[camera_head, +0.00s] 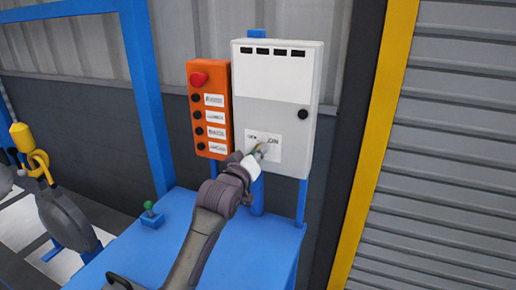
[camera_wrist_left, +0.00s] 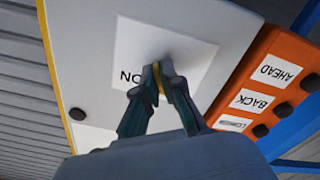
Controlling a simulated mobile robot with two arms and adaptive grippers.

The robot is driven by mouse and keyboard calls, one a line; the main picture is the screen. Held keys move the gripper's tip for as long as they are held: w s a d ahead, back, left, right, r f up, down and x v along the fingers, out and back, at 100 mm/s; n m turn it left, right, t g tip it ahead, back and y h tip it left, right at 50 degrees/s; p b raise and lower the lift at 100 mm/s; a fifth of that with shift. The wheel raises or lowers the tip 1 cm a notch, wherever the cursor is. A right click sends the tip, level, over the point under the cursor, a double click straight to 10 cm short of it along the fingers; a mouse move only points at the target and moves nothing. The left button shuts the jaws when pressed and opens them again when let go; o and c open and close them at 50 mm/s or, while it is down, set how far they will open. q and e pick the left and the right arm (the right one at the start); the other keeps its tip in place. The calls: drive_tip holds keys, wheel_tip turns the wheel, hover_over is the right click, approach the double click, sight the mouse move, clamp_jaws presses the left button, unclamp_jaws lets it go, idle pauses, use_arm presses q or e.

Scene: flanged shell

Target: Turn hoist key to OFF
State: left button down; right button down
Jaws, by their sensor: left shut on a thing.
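My left gripper (camera_head: 261,150) reaches the lower front of the white control box (camera_head: 275,70). Its two fingers are closed together over the middle of the white label (camera_head: 274,139). In the left wrist view the fingertips (camera_wrist_left: 163,82) are shut on a small brass-coloured hoist key (camera_wrist_left: 168,72) at the label. The fingers cover most of the key, so I cannot tell its exact angle. The word ON on the label (camera_wrist_left: 138,40) shows upside down beside the fingers in that view. The OFF side is mostly hidden. My right gripper is not in view.
An orange panel (camera_head: 207,75) with a red button and several black buttons is left of the box. Below is a blue surface (camera_head: 262,235) with a green-knobbed lever (camera_head: 149,208). A blue post (camera_head: 146,90) stands left, a yellow post (camera_head: 380,130) right.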

use_arm(q)
drive_tip(key=shift+n+p, duration=0.65)
drive_tip(key=shift+n, duration=0.45)
drive_tip(key=c, duration=1.3)
unclamp_jaws()
drive_tip(key=v, duration=1.2)
drive_tip(key=shift+f, duration=0.15)
